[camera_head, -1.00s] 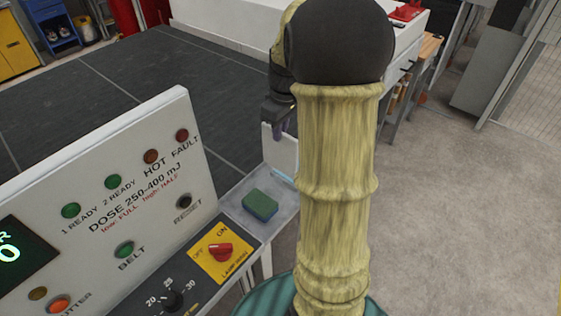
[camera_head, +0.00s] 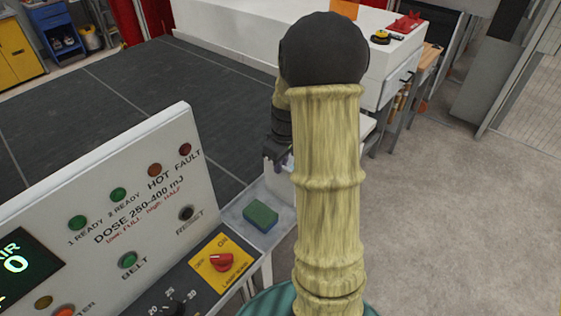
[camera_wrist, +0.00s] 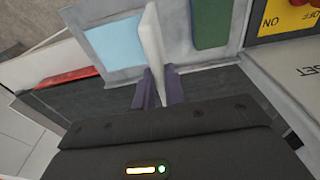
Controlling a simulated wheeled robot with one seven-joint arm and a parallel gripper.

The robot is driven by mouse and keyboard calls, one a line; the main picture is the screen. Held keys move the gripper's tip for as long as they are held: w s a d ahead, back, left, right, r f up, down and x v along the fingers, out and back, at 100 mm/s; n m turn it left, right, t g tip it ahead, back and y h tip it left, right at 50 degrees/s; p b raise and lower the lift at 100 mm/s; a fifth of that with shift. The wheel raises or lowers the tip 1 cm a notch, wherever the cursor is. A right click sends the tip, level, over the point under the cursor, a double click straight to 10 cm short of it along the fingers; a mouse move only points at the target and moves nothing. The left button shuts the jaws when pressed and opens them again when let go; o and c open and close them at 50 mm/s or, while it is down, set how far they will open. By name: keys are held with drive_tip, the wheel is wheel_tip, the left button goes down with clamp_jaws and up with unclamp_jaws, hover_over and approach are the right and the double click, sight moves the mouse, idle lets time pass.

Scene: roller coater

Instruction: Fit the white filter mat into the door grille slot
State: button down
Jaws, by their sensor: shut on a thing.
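The white filter mat (camera_wrist: 153,50) stands edge-on in the wrist view, as a thin upright white slab. My gripper (camera_wrist: 158,82) is shut on its lower end with its purple fingers. In the head view my gripper (camera_head: 277,157) hangs just behind the green sponge, left of my arm. Only a small pale part of the mat shows there, and my arm hides the rest. I cannot make out the door grille slot in either view.
A green sponge (camera_head: 261,217) lies on a grey ledge beside the control panel (camera_head: 125,190) with its red lamp switch (camera_head: 221,262). In the wrist view a light blue sheet (camera_wrist: 115,45) lies beside the mat. Open grey floor (camera_head: 450,220) is at the right.

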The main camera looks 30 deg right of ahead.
drive_tip(key=c, duration=1.5)
unclamp_jaws()
drive_tip(key=shift+f, duration=0.1)
drive_tip(key=shift+o, duration=0.2)
wheel_tip(320, 180, up, 12)
drive_tip(key=s+b, duration=0.1)
drive_tip(key=b, duration=0.1)
drive_tip(key=shift+d, duration=0.2)
drive_tip(key=shift+s, duration=0.1)
drive_tip(key=s+a+f+m, duration=0.2)
drive_tip(key=s+a+f, duration=0.3)
drive_tip(key=a, duration=0.3)
drive_tip(key=s+a+f+m+t, duration=0.1)
drive_tip(key=s+a+f+m, duration=0.1)
drive_tip(key=s+a+f, duration=0.3)
drive_tip(key=s+a, duration=0.1)
drive_tip(key=a, duration=0.2)
drive_tip(key=shift+s+a+f, duration=0.15)
drive_tip(key=shift+a+f, duration=0.15)
drive_tip(key=shift+f, duration=0.05)
